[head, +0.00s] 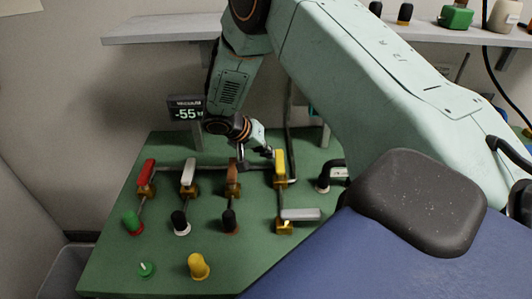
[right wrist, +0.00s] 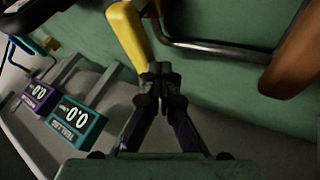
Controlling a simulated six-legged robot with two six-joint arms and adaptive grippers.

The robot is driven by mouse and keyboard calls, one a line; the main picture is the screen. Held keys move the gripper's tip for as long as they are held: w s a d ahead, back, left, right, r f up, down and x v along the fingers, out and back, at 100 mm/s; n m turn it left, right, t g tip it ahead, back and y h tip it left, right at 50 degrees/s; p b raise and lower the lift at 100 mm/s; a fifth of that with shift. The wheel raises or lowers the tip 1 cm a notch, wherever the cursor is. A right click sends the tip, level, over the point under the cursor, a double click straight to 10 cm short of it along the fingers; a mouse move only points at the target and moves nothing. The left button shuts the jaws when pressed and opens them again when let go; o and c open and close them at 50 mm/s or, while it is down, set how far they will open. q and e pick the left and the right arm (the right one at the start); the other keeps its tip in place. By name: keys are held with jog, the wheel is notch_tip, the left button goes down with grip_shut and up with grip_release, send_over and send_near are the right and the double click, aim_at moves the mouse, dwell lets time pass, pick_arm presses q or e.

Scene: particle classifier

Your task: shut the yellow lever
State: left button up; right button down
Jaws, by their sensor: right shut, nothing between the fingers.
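The yellow lever (head: 280,163) is on the green panel (head: 160,268), at the right end of the upper row of levers. Its handle points up the panel, roughly in line with the pipe below it. My right gripper (head: 268,152) is shut and empty, just left of the yellow handle. In the right wrist view, the closed fingertips (right wrist: 160,76) are beside the lower end of the yellow lever (right wrist: 129,34); I cannot tell if they touch. My left gripper is not in view.
Red (head: 147,173), white (head: 188,173) and brown (head: 232,175) levers stand left of the yellow one. A grey lever (head: 301,215) lies crosswise below it. Several coloured knobs sit lower on the panel. A shelf (head: 160,29) runs above, and a display (head: 187,110) reads -55.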

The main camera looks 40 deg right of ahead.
jog(key=shift+m, duration=0.3)
